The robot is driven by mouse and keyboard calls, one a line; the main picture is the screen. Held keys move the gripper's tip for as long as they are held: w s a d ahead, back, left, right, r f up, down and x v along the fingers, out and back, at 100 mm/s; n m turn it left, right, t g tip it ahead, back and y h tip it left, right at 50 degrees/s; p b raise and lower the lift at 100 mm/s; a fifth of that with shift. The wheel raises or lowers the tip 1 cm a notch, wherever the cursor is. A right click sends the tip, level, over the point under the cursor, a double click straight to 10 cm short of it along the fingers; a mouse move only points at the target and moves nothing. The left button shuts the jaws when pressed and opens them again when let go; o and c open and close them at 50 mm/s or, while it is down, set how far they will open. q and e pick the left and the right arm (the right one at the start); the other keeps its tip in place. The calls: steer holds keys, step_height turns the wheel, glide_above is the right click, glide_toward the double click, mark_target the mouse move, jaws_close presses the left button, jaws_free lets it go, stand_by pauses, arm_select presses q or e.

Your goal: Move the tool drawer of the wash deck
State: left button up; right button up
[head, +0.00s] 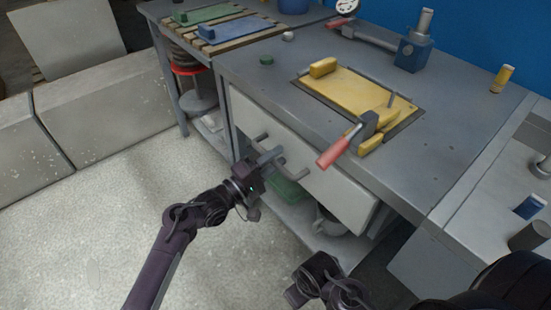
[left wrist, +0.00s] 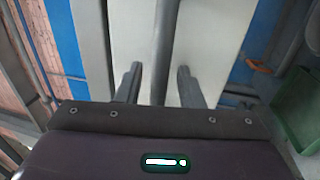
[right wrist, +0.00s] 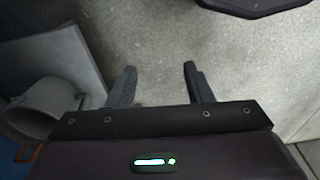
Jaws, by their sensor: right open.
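The tool drawer (head: 334,190) has a pale front under the grey wash deck (head: 455,135). I cannot tell whether it stands slightly out. Its dark bar handle (head: 297,174) runs along the front. My left gripper (head: 271,157) is at the middle of the handle. In the left wrist view, the open fingers of my left gripper (left wrist: 160,74) stand either side of the handle bar (left wrist: 162,40), with gaps showing on both sides. My right gripper (right wrist: 156,78) is open and empty above the floor; in the head view its wrist shows low, in front of the deck.
A yellow panel (head: 350,92) with a red-handled clamp (head: 335,150) lies on the deck. A lower shelf (head: 300,222) under the drawer holds a green bin (head: 287,190). Pale concrete blocks (head: 105,105) stand at the left. The floor (head: 110,215) in front is clear.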

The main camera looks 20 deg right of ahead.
arm_select(q)
steer(key=p+v, duration=0.1)
steer(key=v, duration=0.6)
steer(key=shift+a, duration=0.25)
arm_select(e)
step_height(320, 180, down, 4)
steer(key=shift+w+d+r, duration=0.1)
steer(key=shift+w, duration=0.05)
arm_select(q)
steer(key=shift+s, duration=0.1)
